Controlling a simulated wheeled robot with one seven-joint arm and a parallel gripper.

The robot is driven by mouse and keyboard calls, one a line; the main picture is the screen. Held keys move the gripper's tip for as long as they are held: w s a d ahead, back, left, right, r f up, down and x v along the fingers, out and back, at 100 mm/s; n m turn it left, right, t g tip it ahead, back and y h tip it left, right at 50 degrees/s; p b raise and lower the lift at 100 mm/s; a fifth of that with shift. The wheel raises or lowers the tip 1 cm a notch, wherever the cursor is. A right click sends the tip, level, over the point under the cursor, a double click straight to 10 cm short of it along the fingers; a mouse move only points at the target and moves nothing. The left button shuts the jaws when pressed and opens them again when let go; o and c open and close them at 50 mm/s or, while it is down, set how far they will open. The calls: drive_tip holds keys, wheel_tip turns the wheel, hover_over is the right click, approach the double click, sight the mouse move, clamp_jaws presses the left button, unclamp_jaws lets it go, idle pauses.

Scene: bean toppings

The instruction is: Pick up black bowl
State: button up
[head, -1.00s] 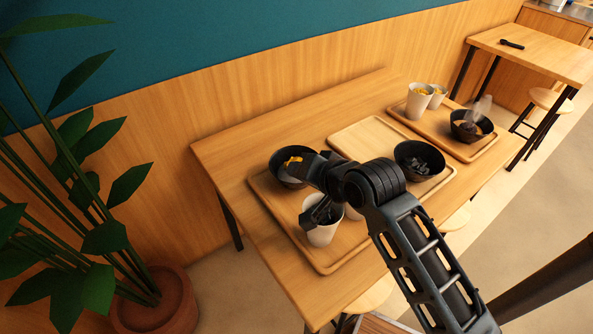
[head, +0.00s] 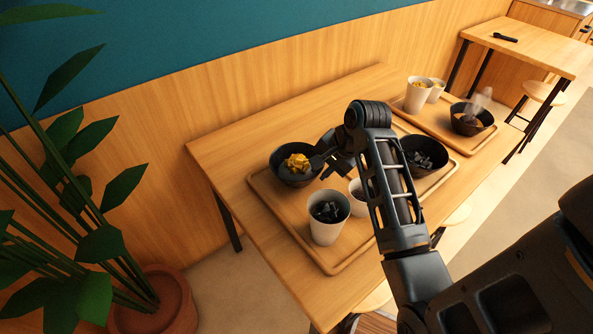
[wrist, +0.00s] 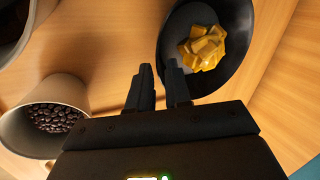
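A black bowl (head: 280,175) with yellow pieces stands at the back left of the near tray (head: 290,243). It also shows in the wrist view (wrist: 240,75). A second black bowl (head: 437,166) with dark pieces stands at the right, partly behind my arm. My gripper (head: 318,163) is at the right rim of the yellow-filled bowl. In the wrist view the fingers (wrist: 160,72) are apart, one overlapping the bowl and one outside it, with the rim line between them. I cannot tell whether they touch it.
A white cup with dark pieces (head: 323,232) and a smaller bean-filled cup (wrist: 75,92) stand close to my gripper. A far tray (head: 447,134) holds two cups and another black bowl (head: 468,129). A plant (head: 155,300) stands left of the table.

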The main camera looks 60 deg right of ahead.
sight(297, 169)
drive_tip(key=x, duration=0.5)
drive_tip(key=shift+w+d, duration=0.1)
drive_tip(key=shift+d, duration=0.05)
clamp_jaws()
